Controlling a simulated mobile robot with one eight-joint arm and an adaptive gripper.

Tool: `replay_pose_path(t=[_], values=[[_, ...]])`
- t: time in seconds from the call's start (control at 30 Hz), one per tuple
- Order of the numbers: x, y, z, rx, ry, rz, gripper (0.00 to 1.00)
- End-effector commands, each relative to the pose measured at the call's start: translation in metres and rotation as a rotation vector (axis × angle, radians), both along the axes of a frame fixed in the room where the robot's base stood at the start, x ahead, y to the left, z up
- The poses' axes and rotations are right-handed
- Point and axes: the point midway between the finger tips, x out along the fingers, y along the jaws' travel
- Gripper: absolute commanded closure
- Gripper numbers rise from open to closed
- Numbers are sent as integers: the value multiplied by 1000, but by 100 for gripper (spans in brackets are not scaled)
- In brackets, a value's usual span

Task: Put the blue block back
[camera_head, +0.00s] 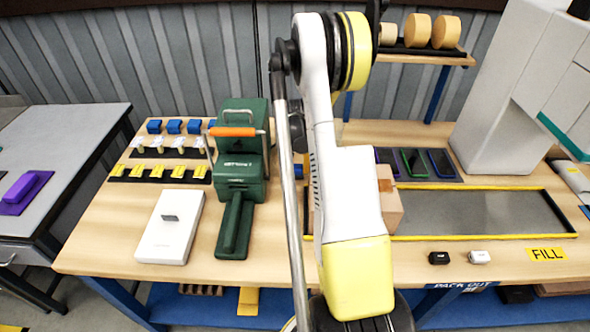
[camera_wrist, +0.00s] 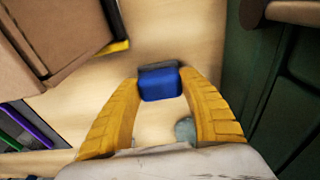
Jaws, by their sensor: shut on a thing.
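In the wrist view my gripper (camera_wrist: 160,92) has its two yellow fingers closed on the sides of a blue block (camera_wrist: 160,88). A dark grey piece lies against the block's far side. Pale wooden table top shows around it; I cannot tell if the block touches the table. In the head view my arm hides the gripper, and a small bit of blue (camera_head: 298,171) shows beside the arm. Several similar blue blocks (camera_head: 174,127) stand in a row at the table's back left.
A green machine (camera_head: 240,175) stands close on one side of the gripper and a brown carton (camera_head: 388,205) on the other. Rows of white and yellow pieces (camera_head: 160,171), a white box (camera_head: 170,227) and a yellow-edged grey tray (camera_head: 480,210) share the table.

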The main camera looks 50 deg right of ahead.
Motion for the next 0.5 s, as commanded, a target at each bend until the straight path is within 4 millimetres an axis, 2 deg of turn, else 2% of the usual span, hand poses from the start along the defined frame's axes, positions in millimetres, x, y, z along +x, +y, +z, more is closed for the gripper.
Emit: replay_pose_path(t=[0.1, 0.13, 0.2, 0.5], values=[[0, 0, -4, 0, 0, 0, 75], [0, 0, -4, 0, 0, 0, 45], [0, 0, -3, 0, 0, 0, 31], [0, 0, -2, 0, 0, 0, 31]])
